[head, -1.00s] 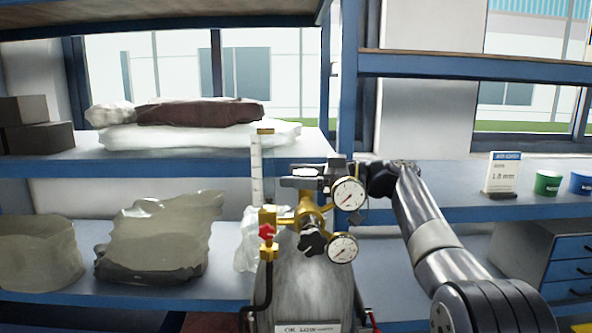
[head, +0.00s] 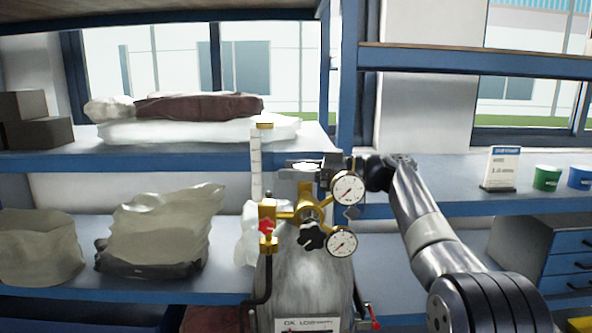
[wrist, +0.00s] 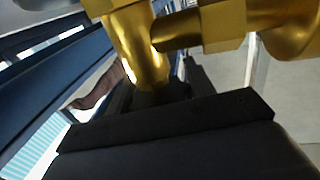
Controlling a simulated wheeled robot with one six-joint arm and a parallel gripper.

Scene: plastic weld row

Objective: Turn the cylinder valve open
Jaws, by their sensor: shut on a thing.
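The grey gas cylinder (head: 300,275) stands upright at the centre of the head view, with a brass valve and regulator body (head: 308,210) on top. My gripper (head: 302,170) reaches in from the right, behind the upper gauge, and is shut at the top of the valve. The valve's handle is hidden by the jaws, so how far it is turned cannot be told. In the wrist view, the dark gripper (wrist: 160,98) lies close to brass fittings (wrist: 137,45). A black star knob (head: 312,237) and a red knob (head: 267,227) sit lower on the regulator.
Two round gauges, upper (head: 347,187) and lower (head: 342,242), stand close to my gripper. A clear flow tube (head: 256,165) rises left of the valve. A blue-edged shelf (head: 180,163) with bags lies behind. A sign card (head: 502,168) and cups (head: 546,178) stand at right.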

